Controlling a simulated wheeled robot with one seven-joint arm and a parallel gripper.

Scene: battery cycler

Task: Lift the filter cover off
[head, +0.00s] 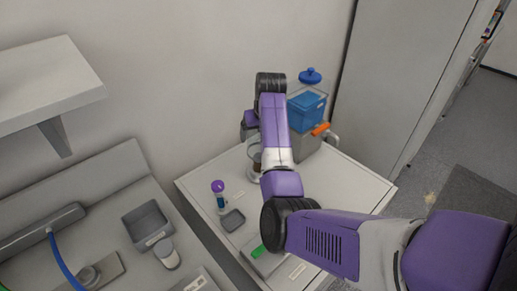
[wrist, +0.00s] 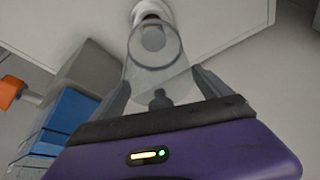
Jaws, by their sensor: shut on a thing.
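In the wrist view, a clear grey piece (wrist: 176,82) with a small dark knob stands between the fingers of my gripper (wrist: 160,92). I take it to be the filter cover. My gripper is shut on it, with one finger at each side. Beyond it is a white ring with a dark brown middle (wrist: 152,12). I cannot tell whether the clear piece touches what lies beyond it. In the head view, my arm hides most of my gripper and the cover. A brown glass vessel (head: 255,154) shows just left of my arm on the white bench.
A grey machine with a blue-filled clear box (head: 306,106) and an orange handle (head: 320,129) stands close to the right of my arm. A purple-topped bottle (head: 219,190) and a small grey dish (head: 232,220) are on the bench (head: 350,190). The bench's right side is clear.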

